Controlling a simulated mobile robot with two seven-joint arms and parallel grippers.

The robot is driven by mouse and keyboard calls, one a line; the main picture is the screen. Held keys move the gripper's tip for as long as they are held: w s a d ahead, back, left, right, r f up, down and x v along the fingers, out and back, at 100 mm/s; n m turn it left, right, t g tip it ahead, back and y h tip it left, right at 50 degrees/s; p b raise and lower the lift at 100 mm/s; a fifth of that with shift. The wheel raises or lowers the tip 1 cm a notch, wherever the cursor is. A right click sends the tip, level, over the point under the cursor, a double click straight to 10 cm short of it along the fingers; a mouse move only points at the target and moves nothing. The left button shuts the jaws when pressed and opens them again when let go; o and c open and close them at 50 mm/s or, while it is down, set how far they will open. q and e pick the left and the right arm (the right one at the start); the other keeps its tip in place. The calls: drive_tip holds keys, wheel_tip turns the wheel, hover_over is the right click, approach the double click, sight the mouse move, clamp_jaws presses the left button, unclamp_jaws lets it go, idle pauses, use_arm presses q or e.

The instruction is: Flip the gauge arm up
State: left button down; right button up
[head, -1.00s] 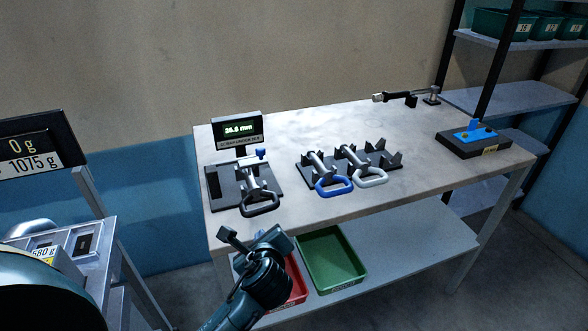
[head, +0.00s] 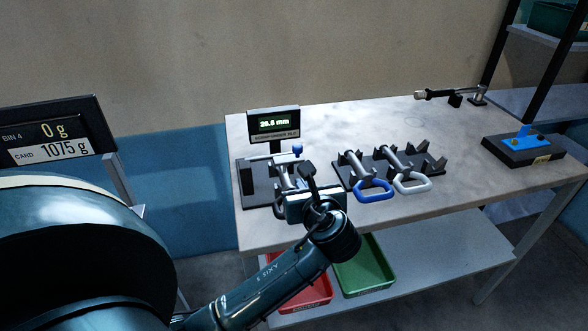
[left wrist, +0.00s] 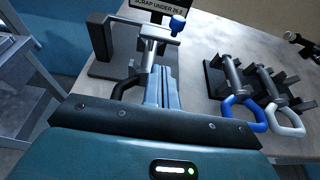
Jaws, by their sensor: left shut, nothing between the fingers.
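The gauge (head: 250,189) stands at the left end of the bench, with a lit display (head: 273,123) reading about 26.6 mm. Its arm ends in a blue knob (head: 297,149). In the left wrist view the arm (left wrist: 152,32) looks lowered across the held part, with the blue knob (left wrist: 177,23) at its right end. A black-handled part (left wrist: 122,88) lies in the gauge. My left gripper (left wrist: 161,72) is shut and empty, on the near side of the arm and apart from the knob. In the head view its hand (head: 312,204) hides its fingertips and some of the gauge. My right gripper is out of view.
A rack (head: 437,172) holding a blue-handled part (head: 374,191) and a white-handled part (head: 412,184) stands right of the gauge. A black block with a blue piece (head: 524,149) is farther right. Red (head: 310,293) and green (head: 364,270) trays sit on the lower shelf.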

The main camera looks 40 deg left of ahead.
sight(274, 155)
use_arm(q)
drive_tip(key=x, duration=1)
drive_tip(key=shift+w, duration=0.15)
